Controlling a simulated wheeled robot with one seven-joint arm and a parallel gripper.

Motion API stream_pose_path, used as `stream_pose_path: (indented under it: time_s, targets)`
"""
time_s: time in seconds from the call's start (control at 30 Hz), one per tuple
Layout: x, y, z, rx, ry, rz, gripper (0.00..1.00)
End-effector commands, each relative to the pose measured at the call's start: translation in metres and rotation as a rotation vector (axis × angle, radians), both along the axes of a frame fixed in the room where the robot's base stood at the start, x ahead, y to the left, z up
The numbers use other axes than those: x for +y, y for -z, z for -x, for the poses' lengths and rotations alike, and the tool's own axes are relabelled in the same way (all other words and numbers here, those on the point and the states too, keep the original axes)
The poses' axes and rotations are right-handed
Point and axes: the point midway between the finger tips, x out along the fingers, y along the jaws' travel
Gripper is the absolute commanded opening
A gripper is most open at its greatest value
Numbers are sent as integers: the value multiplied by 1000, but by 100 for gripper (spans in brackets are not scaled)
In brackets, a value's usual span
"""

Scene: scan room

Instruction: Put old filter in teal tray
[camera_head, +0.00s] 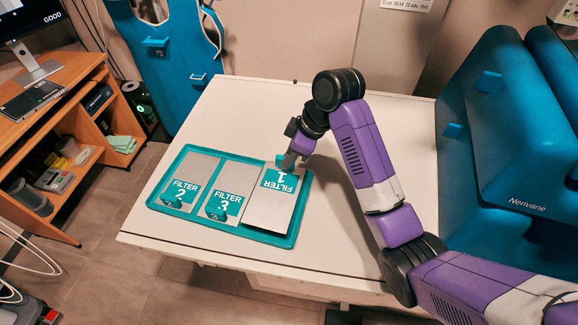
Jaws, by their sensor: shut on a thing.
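The teal tray (295,238) lies on the white table. Three flat grey plates with teal labels are at it: FILTER 2 (192,172) at the left, FILTER 3 (231,180) in the middle and FILTER 1 (270,208) at the right. Filters 2 and 3 lie inside the tray. My gripper (288,161) is at the far, labelled end of filter 1 and is shut on it. The label of filter 1 reads upside down. Filter 1 is over the right part of the tray; I cannot tell whether it touches the tray floor. No label says which filter is old.
The white table (240,110) is bare behind the tray. A large teal machine (510,130) stands at the right, beside my arm. A wooden desk (70,90) with shelves is at the left. The table's front edge is just before the tray.

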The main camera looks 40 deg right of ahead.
Motion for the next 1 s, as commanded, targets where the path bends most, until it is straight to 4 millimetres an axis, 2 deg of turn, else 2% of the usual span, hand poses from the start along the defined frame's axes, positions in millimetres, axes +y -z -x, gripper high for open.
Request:
stream_pose_path:
  time_s: [0.1,0.23,0.67,0.7,0.8,1.0]
  targets:
    - [0,19,1,5,2,-1,0]
    - [0,33,0,1,0,0,0]
    - [1,40,0,1,0,0,0]
    - [0,40,0,1,0,0,18]
    - [0,39,0,1,0,1,36]
    - [0,39,0,1,0,1,36]
